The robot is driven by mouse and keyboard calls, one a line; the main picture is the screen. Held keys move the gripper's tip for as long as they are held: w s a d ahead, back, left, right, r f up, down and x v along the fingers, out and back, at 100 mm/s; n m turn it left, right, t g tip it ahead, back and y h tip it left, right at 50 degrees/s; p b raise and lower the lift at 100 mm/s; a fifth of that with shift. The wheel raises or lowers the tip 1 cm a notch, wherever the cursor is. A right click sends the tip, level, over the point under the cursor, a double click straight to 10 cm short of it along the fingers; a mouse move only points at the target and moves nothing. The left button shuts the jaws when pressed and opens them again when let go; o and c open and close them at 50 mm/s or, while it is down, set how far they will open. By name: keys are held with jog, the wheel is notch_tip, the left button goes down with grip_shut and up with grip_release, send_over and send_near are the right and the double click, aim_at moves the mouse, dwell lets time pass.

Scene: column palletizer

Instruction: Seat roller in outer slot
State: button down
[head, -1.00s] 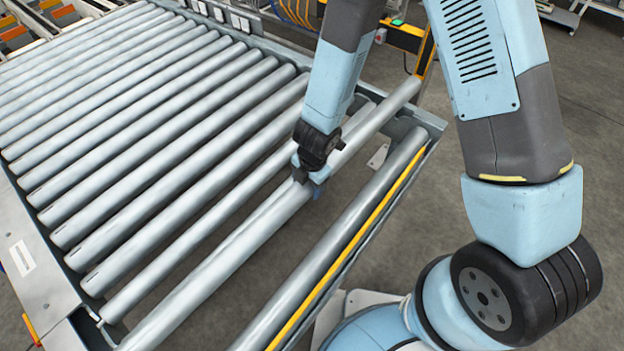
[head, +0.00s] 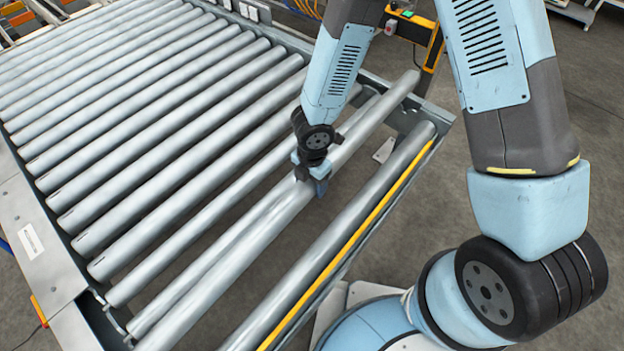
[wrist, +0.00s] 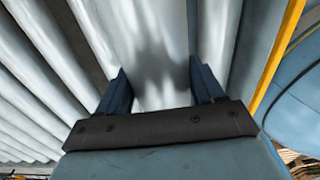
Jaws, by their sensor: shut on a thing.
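My gripper (head: 318,186) is shut around a long grey metal roller (head: 375,119) near its middle. The roller runs from upper right to lower left, roughly in line with the others. Its far end sticks up past the frame near the far right corner, and its near end runs toward the bottom edge. In the wrist view the two fingers (wrist: 163,88) straddle the roller (wrist: 160,70). The outermost roller (head: 372,205) lies to the right, apart from the held one, beside a yellow strip (head: 390,196).
Several parallel rollers (head: 160,130) fill the conveyor bed to the left, close to the held roller. A side plate with a white label (head: 32,240) is at the left. The frame corner (head: 440,113) is at the far right. Open floor shows beyond it.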

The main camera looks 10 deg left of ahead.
jog(key=shift+f, duration=0.1)
notch_tip(320, 180, down, 14)
dwell(3.0)
jog(key=shift+f, duration=0.2)
jog(key=shift+c, duration=0.3)
grip_release()
jog(key=shift+w+d+r, duration=0.1)
jog(key=shift+r, duration=3.3)
jog(key=shift+w+d+r, duration=0.1)
jog(key=shift+r, duration=3.25)
